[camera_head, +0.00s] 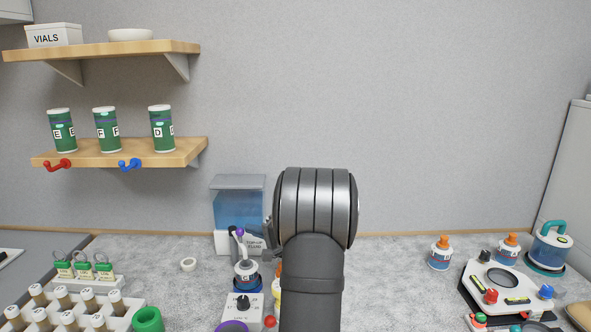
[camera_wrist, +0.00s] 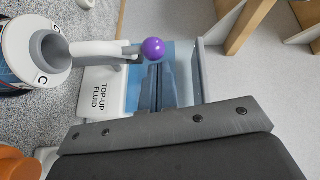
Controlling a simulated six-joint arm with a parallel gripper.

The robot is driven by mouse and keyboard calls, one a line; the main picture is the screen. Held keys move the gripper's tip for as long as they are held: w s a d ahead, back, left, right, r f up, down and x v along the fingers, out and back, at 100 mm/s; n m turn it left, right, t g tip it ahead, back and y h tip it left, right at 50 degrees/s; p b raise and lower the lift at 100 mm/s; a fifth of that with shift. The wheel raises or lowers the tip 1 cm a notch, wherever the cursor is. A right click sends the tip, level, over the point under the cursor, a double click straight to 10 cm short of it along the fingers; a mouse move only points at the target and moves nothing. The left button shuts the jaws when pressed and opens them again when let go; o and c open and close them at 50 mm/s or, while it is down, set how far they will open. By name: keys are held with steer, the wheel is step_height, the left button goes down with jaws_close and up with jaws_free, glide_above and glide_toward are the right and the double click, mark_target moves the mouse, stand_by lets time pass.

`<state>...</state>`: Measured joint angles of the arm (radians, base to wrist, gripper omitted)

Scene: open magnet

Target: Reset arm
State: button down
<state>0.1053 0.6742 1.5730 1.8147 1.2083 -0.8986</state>
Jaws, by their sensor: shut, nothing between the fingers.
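A purple ball (camera_wrist: 153,49) on a lever shows just beyond the fingertips in the picture; I cannot tell the gap in depth. The tank (camera_head: 238,207) also stands left of my arm in the head view.
A bottle marked C (camera_wrist: 49,47) is close by in the wrist view. A dial box (camera_head: 243,307) stands left of my arm. Orange-capped bottles (camera_head: 440,253) and a white device (camera_head: 505,288) stand at right. Shelves (camera_head: 120,152) with green cans hang at left.

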steer(key=w+d+n+g, duration=0.1)
steer(key=w+d+g, duration=0.1)
steer(key=w+d, duration=0.3)
steer(key=v, duration=0.9)
steer(key=w+f+m+t+h, duration=0.1)
steer(key=w+f+t+h, duration=0.1)
steer(key=w+h, duration=0.2)
steer(key=w+a+f+m+t+h, duration=0.1)
steer(key=w+h, duration=0.3)
steer(key=w, duration=0.4)
steer(key=shift+a+f+m+t, duration=0.3)
steer(key=shift+f+m+t, duration=0.4)
steer(key=shift+t, duration=0.2)
steer(key=shift+w, duration=0.15)
